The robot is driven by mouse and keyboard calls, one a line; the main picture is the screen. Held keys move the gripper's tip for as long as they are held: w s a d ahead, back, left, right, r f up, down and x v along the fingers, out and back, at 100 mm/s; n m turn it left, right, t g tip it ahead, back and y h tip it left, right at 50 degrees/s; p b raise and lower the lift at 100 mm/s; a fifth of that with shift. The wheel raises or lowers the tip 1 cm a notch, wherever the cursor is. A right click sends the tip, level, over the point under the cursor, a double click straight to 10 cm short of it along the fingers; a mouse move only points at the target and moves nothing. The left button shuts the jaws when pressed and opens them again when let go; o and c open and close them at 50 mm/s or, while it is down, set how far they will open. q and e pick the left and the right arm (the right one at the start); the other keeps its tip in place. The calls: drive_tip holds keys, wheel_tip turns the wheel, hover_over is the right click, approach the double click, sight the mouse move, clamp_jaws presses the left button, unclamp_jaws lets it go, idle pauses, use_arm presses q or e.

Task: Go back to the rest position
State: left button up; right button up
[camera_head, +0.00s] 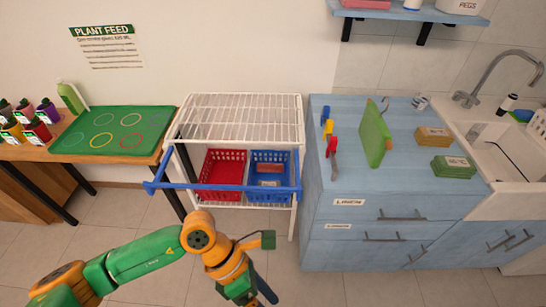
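My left arm, green and orange, comes in from the lower left, and its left gripper (246,287) is at the bottom middle, in front of the white wire cart (235,103). It is angled downward, and its fingertips are not clear enough to tell if they are open or shut. I see nothing clearly held in it. My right gripper is not in view.
The cart holds a red basket (221,168) and a blue basket (268,160), with a blue bar (222,188) across its front. A blue cabinet (335,240) with a green board (375,135) and boxes stands right, beside a sink (510,140). Floor in front is clear.

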use_arm(q)
drive_tip(key=w+d+r+n+h, duration=0.3)
drive_tip(key=d+n+h, duration=0.3)
drive_tip(key=w+f+n+t+h, duration=0.2)
drive_tip(key=w+n+t+h, duration=0.2)
drive_tip(key=w+n+t, duration=0.8)
drive_tip(key=w+a+f+n+t+y+b, duration=0.1)
drive_tip(key=w+a+f+n+t+y, duration=0.35)
drive_tip(key=a+f+n+y, duration=0.6)
drive_tip(key=s+a+f+n+g+y, duration=0.1)
drive_tip(key=s+a+f+n, duration=0.3)
drive_tip(key=f+n, duration=0.3)
drive_tip(key=s+a+f+n+g+y, duration=0.2)
drive_tip(key=s+a+f+n, duration=0.25)
drive_tip(key=f, duration=0.35)
drive_tip(key=s+a+f+n+g+y, duration=0.1)
drive_tip(key=s+a+f+n+g, duration=0.1)
drive_tip(key=s, duration=0.6)
drive_tip(key=s+a+f+n+g+y, duration=0.1)
drive_tip(key=s+f+n+g, duration=0.2)
drive_tip(key=s+f, duration=0.2)
drive_tip(key=s+a+f+n+g+y, duration=0.1)
drive_tip(key=s+f, duration=0.3)
drive_tip(key=s, duration=0.7)
drive_tip(key=shift+s+a+n+g, duration=0.25)
drive_tip(key=shift+a+n+g, duration=0.55)
drive_tip(key=shift+g, duration=0.05)
